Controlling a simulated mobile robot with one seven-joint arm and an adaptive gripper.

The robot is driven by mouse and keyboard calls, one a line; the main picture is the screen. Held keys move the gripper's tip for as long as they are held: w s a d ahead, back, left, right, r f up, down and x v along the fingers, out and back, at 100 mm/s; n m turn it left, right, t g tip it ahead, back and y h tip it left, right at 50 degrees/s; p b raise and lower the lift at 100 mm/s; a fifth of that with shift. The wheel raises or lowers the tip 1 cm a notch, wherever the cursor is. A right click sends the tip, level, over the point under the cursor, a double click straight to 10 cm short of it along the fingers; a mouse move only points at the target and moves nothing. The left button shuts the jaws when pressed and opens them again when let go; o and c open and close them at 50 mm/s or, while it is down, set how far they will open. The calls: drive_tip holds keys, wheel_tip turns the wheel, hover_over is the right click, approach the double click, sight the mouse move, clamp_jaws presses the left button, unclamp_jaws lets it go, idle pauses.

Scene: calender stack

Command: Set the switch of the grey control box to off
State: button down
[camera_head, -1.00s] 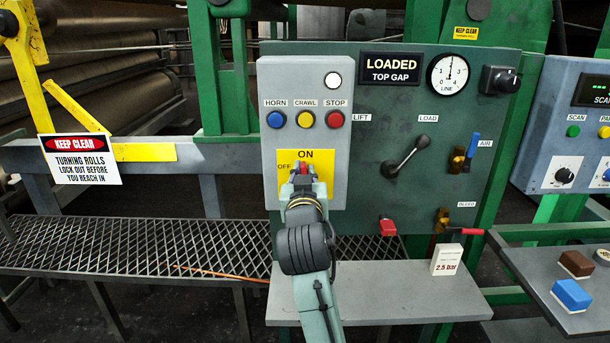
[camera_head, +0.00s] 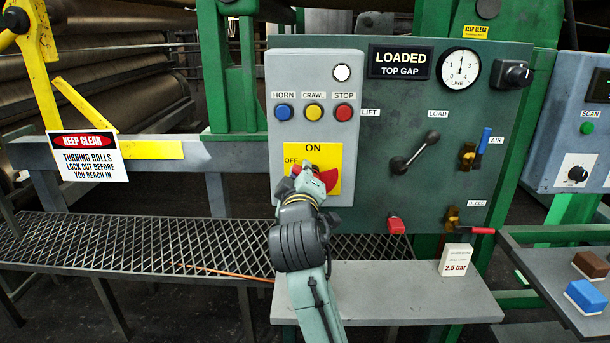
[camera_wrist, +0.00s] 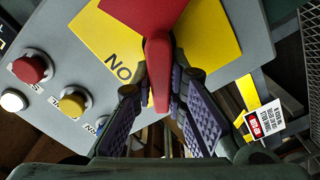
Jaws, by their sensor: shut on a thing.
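The grey control box (camera_head: 285,150) stands at the left of the dark green panel. Its lower part bears a yellow plate (camera_head: 333,156) marked ON at the top and OFF at the left. A red rotary switch (camera_head: 328,178) sits on this plate. Its handle is mostly hidden by my gripper (camera_head: 303,172) in the head view and seems to lean left, toward OFF. In the wrist view, the red handle (camera_wrist: 158,72) lies between the two fingers of my gripper (camera_wrist: 160,98), which is shut on it. The exact handle angle is partly hidden.
Blue, yellow and red buttons (camera_head: 314,112) and a white lamp (camera_head: 342,72) sit above the switch. A lever (camera_head: 415,152) is on the green panel to the right. A grey shelf (camera_head: 400,290) with a white 2.5 bar card (camera_head: 456,260) lies below.

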drive_tip(key=n, duration=0.1)
drive_tip(key=n+b, duration=0.1)
drive_tip(key=n, duration=0.1)
drive_tip(key=shift+a+f+n, duration=0.1)
drive_tip(key=shift+f+n, duration=0.2)
drive_tip(key=shift+f, duration=0.05)
drive_tip(key=shift+f+n+b, duration=0.15)
drive_tip(key=shift+n+b, duration=0.25)
drive_tip(key=shift+n, duration=0.5)
drive_tip(key=shift+f+n+b, duration=0.15)
drive_tip(key=shift+n+b, duration=0.2)
drive_tip(key=shift+n, duration=0.55)
drive_tip(key=shift+a, duration=0.1)
drive_tip(key=c, duration=1.6)
unclamp_jaws()
drive_tip(key=shift+o, duration=0.2)
drive_tip(key=s, duration=0.7)
drive_tip(key=shift+s, duration=0.25)
